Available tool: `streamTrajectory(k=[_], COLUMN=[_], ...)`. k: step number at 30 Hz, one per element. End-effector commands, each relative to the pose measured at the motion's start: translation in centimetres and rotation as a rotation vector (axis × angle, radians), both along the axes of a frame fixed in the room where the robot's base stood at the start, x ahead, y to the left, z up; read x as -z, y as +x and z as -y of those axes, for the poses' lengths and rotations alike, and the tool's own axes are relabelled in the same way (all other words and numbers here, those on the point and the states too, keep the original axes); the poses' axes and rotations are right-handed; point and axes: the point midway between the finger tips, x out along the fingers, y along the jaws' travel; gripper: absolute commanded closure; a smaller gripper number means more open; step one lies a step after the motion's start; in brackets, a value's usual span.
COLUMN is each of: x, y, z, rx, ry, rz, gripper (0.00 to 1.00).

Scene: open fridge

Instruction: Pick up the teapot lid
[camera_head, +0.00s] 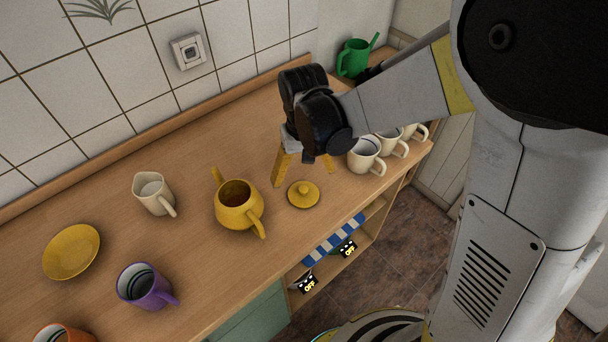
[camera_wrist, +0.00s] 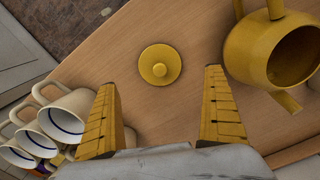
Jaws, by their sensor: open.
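The teapot lid (camera_head: 303,194) is a round yellow disc with a small knob, lying flat on the wooden counter. In the wrist view the lid (camera_wrist: 160,65) lies beyond my fingertips, roughly centred between them. The yellow teapot (camera_head: 239,206) stands uncovered to the left of the lid in the head view; in the wrist view the teapot (camera_wrist: 270,55) is at the upper right. My gripper (camera_head: 304,177) is above the counter, behind the lid in the head view. Its yellow fingers (camera_wrist: 163,95) are wide apart with nothing between them.
Several white mugs (camera_head: 365,155) stand to the right of my gripper on the counter (camera_head: 195,260). A cream pitcher (camera_head: 153,192), purple mug (camera_head: 146,285) and yellow plate (camera_head: 71,251) are to the left. A green watering can (camera_head: 354,58) is at the back. The counter's front edge is near the lid.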

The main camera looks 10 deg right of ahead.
Motion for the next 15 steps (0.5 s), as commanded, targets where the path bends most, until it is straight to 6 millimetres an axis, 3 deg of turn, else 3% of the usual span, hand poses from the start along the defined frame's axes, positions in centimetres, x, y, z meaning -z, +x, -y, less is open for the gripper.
streamTrajectory(k=[3,10,15], x=[1.8,3.4,6.2], y=[0.1,0.1,0.0], z=[0.0,0.0,0.0], rx=[0.0,0.0,0.0], ry=[0.0,0.0,0.0], rz=[0.001,0.002,0.002], gripper=[0.01,0.01,0.01])
